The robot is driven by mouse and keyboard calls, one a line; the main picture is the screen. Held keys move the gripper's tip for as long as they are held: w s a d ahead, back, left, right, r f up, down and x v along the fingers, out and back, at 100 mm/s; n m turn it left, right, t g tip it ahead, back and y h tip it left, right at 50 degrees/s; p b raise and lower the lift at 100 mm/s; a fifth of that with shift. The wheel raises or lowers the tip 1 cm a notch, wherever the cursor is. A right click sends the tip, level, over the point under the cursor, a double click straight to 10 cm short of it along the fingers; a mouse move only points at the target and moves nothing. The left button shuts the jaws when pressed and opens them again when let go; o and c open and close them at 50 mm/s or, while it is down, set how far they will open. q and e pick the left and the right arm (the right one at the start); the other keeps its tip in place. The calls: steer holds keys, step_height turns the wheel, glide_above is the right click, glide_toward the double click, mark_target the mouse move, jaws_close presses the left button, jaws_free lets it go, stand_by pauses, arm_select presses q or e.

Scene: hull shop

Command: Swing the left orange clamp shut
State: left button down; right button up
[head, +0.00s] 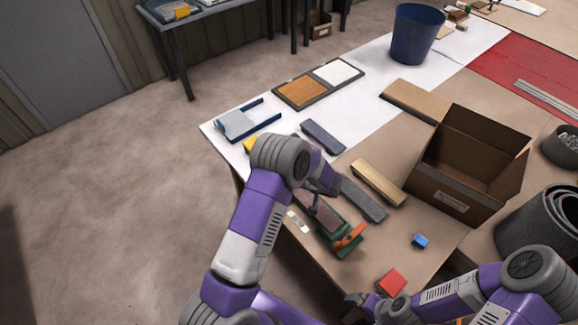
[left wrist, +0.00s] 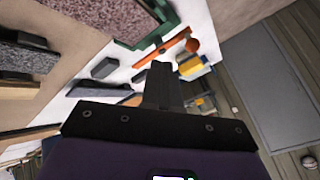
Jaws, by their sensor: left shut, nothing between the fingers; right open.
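A green fixture (head: 350,248) holding a dull reddish slab (head: 322,218) lies on the bench. One orange clamp (head: 350,236) shows at its near right end in the head view. Another orange clamp arm (left wrist: 160,47) with a round orange knob shows in the left wrist view, beside the green edge (left wrist: 172,22) and a speckled slab; my left arm seems to hide it in the head view. My left gripper (head: 313,207) is shut and empty above the fixture; its fingers (left wrist: 162,75) point close to that clamp arm. My right gripper (head: 362,300) is open, low near the bench's front edge.
A cardboard box (head: 455,200), a wooden block (head: 379,182) and a dark grey block (head: 362,200) lie right of the fixture. A blue block (head: 420,241) and a red block (head: 391,282) lie nearer. A blue bin (head: 411,42) stands at the back.

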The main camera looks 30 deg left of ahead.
arm_select(q)
steer(key=x, duration=0.4)
steer(key=b+x, duration=0.1)
steer(key=x, duration=0.4)
steer(key=shift+s, duration=0.2)
steer(key=a, duration=0.3)
steer(key=shift+s+a, duration=0.1)
steer(key=shift+a, duration=0.1)
steer(key=shift+s+a+r, duration=0.1)
steer(key=shift+a, duration=0.45)
arm_select(e)
steer(key=shift+s+f, duration=0.2)
steer(key=shift+f, duration=0.05)
